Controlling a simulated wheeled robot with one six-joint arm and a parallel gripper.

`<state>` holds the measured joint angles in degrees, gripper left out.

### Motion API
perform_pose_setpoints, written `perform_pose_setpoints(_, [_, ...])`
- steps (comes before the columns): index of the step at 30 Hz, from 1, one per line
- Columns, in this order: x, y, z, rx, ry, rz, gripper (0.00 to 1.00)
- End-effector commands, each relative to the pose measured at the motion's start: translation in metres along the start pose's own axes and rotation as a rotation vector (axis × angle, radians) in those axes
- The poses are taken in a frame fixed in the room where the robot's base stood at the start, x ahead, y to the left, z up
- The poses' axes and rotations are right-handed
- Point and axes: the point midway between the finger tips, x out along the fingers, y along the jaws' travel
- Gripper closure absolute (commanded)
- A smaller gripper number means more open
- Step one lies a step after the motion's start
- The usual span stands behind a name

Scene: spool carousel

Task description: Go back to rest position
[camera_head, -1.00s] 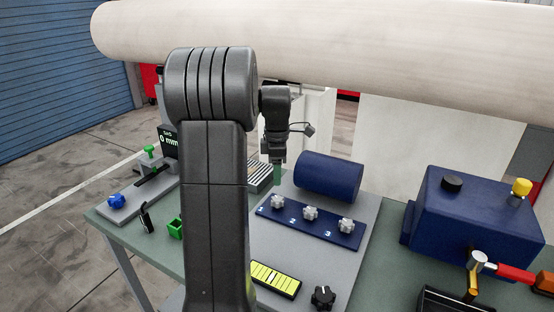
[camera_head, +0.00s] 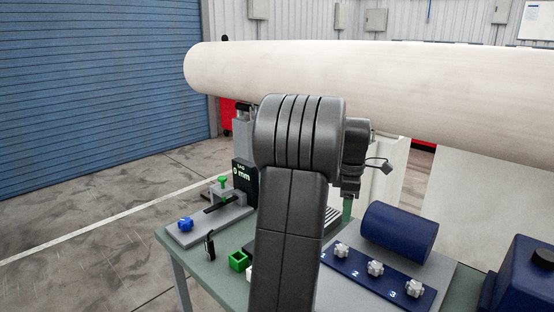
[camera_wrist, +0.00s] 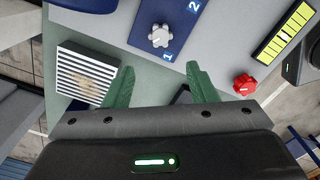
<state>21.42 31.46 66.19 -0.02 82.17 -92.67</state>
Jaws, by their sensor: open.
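In the wrist view my gripper (camera_wrist: 161,88) shows two green fingers spread apart with nothing between them. It hangs above the bench, between a black-and-white striped block (camera_wrist: 88,76) and a red knob (camera_wrist: 244,84). A grey star knob (camera_wrist: 160,36) marked 1 lies beyond the fingertips on a blue plate. In the head view my dark arm stands upright in the middle and hides part of the bench. One green finger shows low beside the arm; the rest of the gripper is mostly hidden there.
A large pale roll (camera_head: 370,85) spans the back above the arm. A blue cylinder (camera_head: 399,232) and a blue plate with star knobs (camera_head: 375,268) are to the right. Open floor lies further left.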

Motion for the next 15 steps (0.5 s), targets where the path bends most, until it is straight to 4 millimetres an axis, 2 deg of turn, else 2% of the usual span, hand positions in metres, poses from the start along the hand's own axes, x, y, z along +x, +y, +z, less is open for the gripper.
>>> perform_pose_setpoints(15, [0.095,-0.002,0.0,0.0,0.001,-0.008,0.48])
